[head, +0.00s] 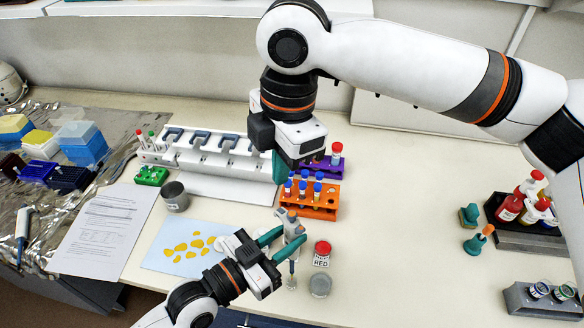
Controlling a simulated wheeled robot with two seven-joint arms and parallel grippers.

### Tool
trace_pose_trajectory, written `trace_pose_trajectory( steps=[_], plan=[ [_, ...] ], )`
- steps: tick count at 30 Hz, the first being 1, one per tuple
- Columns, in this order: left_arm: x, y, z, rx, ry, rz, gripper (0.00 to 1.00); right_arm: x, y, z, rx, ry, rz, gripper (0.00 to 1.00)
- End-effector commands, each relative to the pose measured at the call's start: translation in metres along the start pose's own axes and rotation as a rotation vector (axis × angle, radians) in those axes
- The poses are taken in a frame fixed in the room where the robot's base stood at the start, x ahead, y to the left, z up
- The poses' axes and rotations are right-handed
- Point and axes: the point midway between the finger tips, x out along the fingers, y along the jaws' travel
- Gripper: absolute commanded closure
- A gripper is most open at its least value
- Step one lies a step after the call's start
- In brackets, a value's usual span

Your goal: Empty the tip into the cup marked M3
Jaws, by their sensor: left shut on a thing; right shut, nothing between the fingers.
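My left gripper (291,239) is shut on a grey-and-white pipette (293,226). It holds the pipette roughly upright over the front middle of the table, with its lower end pointing down beside a small grey cup (320,286). I cannot tell whether that end touches the table or whether the tip holds liquid. No M3 mark is readable. Two small cups (540,289) (565,292) sit in a dark holder at the lower right. My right gripper (281,168) is shut and empty, in front of the white pipette stand and beside the tube racks.
A red-capped jar labelled RED (322,252) stands right of the pipette. An orange tube rack (318,207) is behind it. A blue mat with yellow blobs (172,262) lies left, near a dark grey pot (175,197).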

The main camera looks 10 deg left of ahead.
Motion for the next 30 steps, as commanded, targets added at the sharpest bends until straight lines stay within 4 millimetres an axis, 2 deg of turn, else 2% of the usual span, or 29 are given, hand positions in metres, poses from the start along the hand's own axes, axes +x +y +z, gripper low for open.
trace_pose_trajectory(
  steps=[3, 8, 24, 30],
  plan=[
    [0.0, 0.0, 0.0, 0.0, -0.001, 0.0, 1.0, -0.003, 0.013, -0.006, -0.04, 0.06, 0.041, 1.0],
    [0.0, 0.0, 0.001, 0.0, -0.001, 0.0, 1.0, 0.001, 0.018, -0.008, -0.052, 0.078, 0.059, 1.0],
    [0.0, 0.0, 0.001, 0.0, -0.001, 0.0, 1.0, 0.048, 0.02, -0.011, -0.051, 0.073, 0.058, 1.0],
    [0.0, 0.0, 0.001, 0.0, -0.001, 0.0, 1.0, 0.058, 0.021, -0.012, -0.051, 0.073, 0.056, 1.0]
  ],
)
